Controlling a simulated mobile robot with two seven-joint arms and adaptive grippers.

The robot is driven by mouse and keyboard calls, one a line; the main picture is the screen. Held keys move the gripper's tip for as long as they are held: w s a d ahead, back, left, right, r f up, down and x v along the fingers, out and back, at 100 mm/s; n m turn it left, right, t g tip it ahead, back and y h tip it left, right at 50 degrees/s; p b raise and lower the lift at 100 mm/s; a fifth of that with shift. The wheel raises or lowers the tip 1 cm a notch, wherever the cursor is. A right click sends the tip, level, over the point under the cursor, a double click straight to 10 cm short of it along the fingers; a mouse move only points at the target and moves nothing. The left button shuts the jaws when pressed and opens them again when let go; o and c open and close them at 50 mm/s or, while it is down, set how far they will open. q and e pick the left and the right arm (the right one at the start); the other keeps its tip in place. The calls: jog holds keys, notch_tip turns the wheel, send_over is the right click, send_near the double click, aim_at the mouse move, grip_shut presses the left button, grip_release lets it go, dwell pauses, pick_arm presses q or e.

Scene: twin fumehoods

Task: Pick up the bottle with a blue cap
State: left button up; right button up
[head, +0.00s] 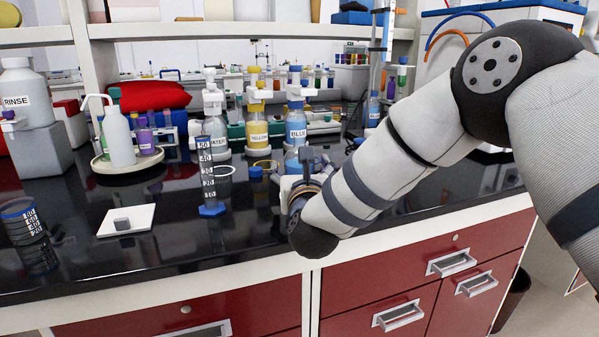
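The bottle with a blue cap (296,124) stands upright on the black bench, with blue liquid and a label reading BLUE. My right arm reaches in from the right, and its gripper (307,157) is low in front of this bottle. The wrist and gripper hide the bottle's base. The fingers are mostly hidden, so I cannot tell whether they are open or shut, or whether they touch the bottle. My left gripper is not in view.
A yellow-capped bottle (256,125) and a WATER bottle (214,125) stand to the left. A graduated cylinder (207,180) stands close left of my wrist. A white plate (142,218) with a small grey block lies at front left. A shelf (150,30) runs above.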

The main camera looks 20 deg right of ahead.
jog(key=shift+r, duration=0.1)
jog(key=c, duration=1.6)
